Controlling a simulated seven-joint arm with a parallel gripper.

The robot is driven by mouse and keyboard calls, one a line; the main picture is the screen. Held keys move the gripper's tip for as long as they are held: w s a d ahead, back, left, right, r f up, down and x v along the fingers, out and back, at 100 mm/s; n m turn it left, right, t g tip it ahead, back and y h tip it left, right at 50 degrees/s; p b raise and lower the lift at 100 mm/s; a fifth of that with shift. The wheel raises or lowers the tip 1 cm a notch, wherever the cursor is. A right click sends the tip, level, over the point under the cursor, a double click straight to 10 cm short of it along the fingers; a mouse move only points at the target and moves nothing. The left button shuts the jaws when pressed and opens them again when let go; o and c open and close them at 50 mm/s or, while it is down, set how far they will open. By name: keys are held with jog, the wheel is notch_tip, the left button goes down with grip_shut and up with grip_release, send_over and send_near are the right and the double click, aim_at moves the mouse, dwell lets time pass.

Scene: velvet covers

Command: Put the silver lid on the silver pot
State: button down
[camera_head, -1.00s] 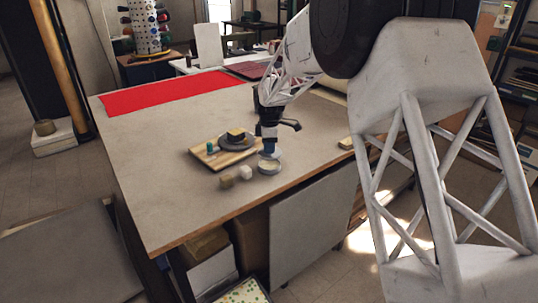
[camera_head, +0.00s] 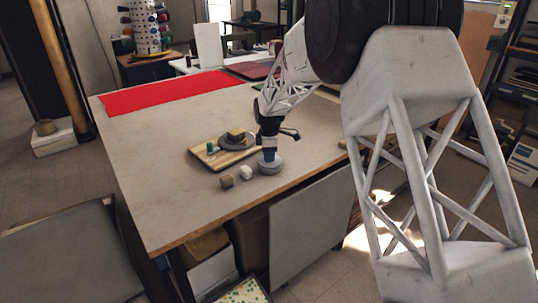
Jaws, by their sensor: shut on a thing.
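The silver pot (camera_head: 271,170) is a small, low round thing near the front edge of the table, right of two small blocks. My gripper (camera_head: 269,153) points straight down over it and is shut on the silver lid (camera_head: 263,162). The lid is level and covers the pot's opening, so the inside is hidden. The lid looks to be at the pot's rim, but I cannot tell whether it touches or sits slightly above. The fingertips are small and partly hidden by the lid's grip area.
A wooden board (camera_head: 222,161) behind and left holds a dark round dish (camera_head: 238,144) with a yellow-brown block and a small green piece. A brown block (camera_head: 227,181) and a white block (camera_head: 246,173) stand just left of the pot.

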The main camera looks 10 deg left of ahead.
jog(key=shift+f, duration=0.4)
jog(key=c, duration=1)
grip_release()
jog(key=shift+r, duration=0.2)
notch_tip(320, 180, up, 13)
jog(key=shift+f, duration=0.2)
